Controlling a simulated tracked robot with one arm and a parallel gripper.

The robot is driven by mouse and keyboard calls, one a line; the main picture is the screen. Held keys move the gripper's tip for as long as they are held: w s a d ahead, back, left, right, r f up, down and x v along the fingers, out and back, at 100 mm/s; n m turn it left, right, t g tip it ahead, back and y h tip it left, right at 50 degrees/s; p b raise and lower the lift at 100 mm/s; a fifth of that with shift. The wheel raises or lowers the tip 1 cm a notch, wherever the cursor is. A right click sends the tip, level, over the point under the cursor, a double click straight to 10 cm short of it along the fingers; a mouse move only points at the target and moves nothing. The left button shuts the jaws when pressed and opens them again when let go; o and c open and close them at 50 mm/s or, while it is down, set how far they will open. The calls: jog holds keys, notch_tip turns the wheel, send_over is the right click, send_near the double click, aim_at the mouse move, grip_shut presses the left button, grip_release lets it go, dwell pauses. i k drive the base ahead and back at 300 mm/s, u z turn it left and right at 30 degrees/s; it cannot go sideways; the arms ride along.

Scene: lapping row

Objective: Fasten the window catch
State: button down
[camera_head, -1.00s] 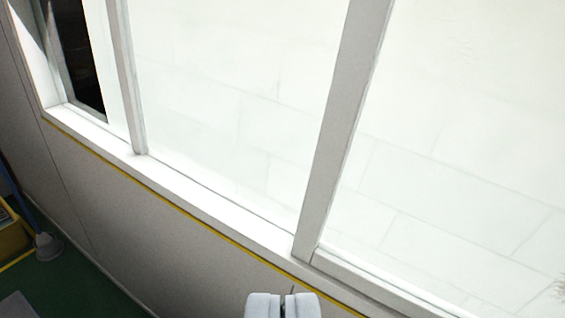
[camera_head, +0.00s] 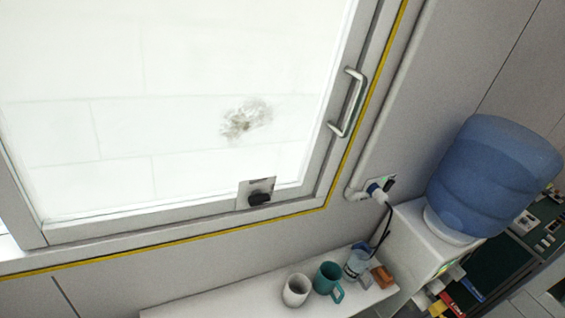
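The window (camera_head: 90,232) fills the upper left of the view, a light grey frame around a bright pane. The window catch (camera_head: 259,198) is a small black knob on a pale square plate at the bottom rail of the frame. A silver pull handle (camera_head: 348,103) is on the frame's right upright. Whether the catch is fastened cannot be told from here. My gripper is not in this view.
Below the window a white shelf (camera_head: 190,309) holds a white mug (camera_head: 297,290), a teal mug (camera_head: 328,280) and a clear cup (camera_head: 357,262). A water dispenser with a blue bottle (camera_head: 492,178) stands at right. A plug with a cable (camera_head: 379,193) sits in the wall.

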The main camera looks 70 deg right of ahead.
aim_at(257, 198)
jog(key=z, duration=0.45)
jog(key=k, duration=1.1)
jog(key=z, duration=0.3)
jog(key=i, duration=1)
jog(key=z, duration=0.3)
